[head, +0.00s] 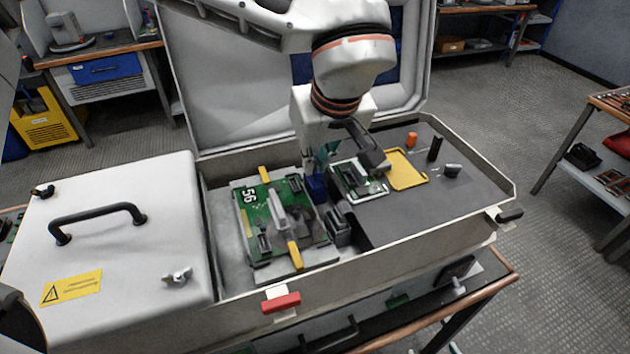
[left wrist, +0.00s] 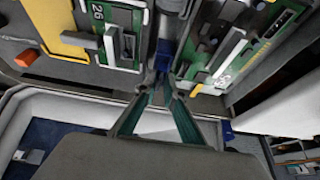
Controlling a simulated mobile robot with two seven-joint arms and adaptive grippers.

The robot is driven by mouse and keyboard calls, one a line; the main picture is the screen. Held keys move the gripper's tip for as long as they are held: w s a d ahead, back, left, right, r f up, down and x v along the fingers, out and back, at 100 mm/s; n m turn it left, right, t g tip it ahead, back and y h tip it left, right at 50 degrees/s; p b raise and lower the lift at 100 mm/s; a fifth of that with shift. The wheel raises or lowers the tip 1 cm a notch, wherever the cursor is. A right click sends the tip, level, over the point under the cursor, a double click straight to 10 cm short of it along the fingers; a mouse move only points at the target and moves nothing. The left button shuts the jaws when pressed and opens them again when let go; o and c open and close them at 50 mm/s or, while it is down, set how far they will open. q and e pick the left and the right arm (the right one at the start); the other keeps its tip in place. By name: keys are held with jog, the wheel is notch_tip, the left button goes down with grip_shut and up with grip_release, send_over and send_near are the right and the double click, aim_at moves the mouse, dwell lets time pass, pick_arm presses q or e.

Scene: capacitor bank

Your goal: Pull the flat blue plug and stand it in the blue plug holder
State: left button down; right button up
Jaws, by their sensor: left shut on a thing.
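My left gripper (head: 316,172) points down into the open case, between the two green boards. Its teal fingers also show in the left wrist view (left wrist: 164,85), drawn close together at their tips. They are shut on the flat blue plug, which is mostly hidden. A blue block (head: 316,188) shows right below the fingertips, and blue also shows at the tips in the left wrist view (left wrist: 163,54). I cannot tell how much of this blue is plug and how much is holder, or whether the plug is seated. My right gripper is not in view.
The larger green board (head: 251,208), marked 56, lies left of the gripper with yellow handles. A smaller board (head: 349,183) and a yellow frame (head: 405,172) lie right. Orange (head: 411,140) and black (head: 434,149) upright pieces stand farther right. The grey panel's front right is clear.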

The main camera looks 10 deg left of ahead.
pick_arm(q)
jog(key=shift+f+b, duration=0.5)
jog(key=shift+f, duration=0.5)
dwell(0.3)
jog(key=c, duration=2)
grip_release()
jog(key=shift+s+f, duration=0.1)
jog(key=shift+c, duration=0.2)
